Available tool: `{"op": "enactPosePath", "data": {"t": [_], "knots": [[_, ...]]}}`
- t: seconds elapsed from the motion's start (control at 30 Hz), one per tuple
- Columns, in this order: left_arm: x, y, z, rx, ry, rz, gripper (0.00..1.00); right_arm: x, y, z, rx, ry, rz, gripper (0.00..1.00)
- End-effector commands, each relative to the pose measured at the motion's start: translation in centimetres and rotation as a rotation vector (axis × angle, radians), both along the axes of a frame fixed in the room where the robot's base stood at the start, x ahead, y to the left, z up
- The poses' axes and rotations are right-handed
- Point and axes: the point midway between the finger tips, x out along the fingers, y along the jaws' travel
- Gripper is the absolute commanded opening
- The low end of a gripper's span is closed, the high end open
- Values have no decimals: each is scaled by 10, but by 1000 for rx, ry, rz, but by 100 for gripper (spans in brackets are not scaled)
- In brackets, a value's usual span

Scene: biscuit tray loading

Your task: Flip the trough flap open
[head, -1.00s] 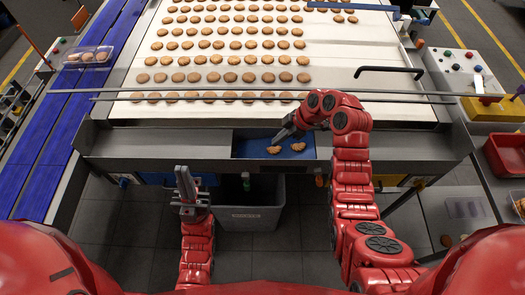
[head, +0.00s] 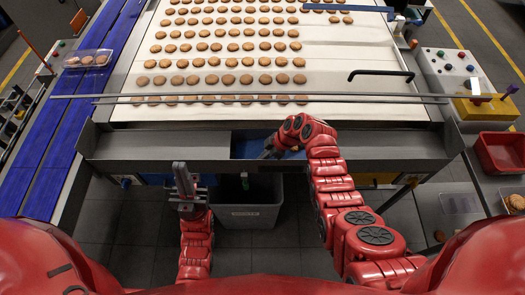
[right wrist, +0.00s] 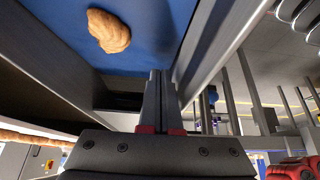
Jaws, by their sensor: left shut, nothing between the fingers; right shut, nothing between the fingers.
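The trough runs along the front edge of the conveyor, and its blue section (head: 242,147) lies near the middle. In the head view my right arm hides part of this section, and I cannot make out a separate flap edge. My right gripper (head: 267,153) is shut and empty, low at the blue section. In the right wrist view its closed fingers (right wrist: 160,100) reach toward the metal edge beside the blue surface (right wrist: 160,35). A biscuit (right wrist: 108,31) lies on that surface. Whether the fingers touch the trough, I cannot tell. My left gripper (head: 181,175) is shut and empty, in front of the trough.
A grey bin (head: 248,216) stands on the floor under the blue section. Rows of biscuits lie on the white conveyor (head: 330,80), with a metal bar (head: 350,97) across its front. A blue belt (head: 55,135) runs at left. A red tray (head: 500,152) sits at right.

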Motion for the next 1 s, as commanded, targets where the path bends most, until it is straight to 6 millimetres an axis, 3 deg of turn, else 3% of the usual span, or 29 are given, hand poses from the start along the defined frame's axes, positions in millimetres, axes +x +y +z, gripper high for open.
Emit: {"op": "enactPosePath", "data": {"t": [0.23,0.67,1.0], "knots": [[0,0,5,0,0,0,0,-1,-3,-12,-1,1,0,0],[0,0,5,0,0,0,0,0,-4,-15,-3,-1,-1,0],[0,0,-1,0,0,0,0,-1,-6,-36,-235,1,3,0]]}}
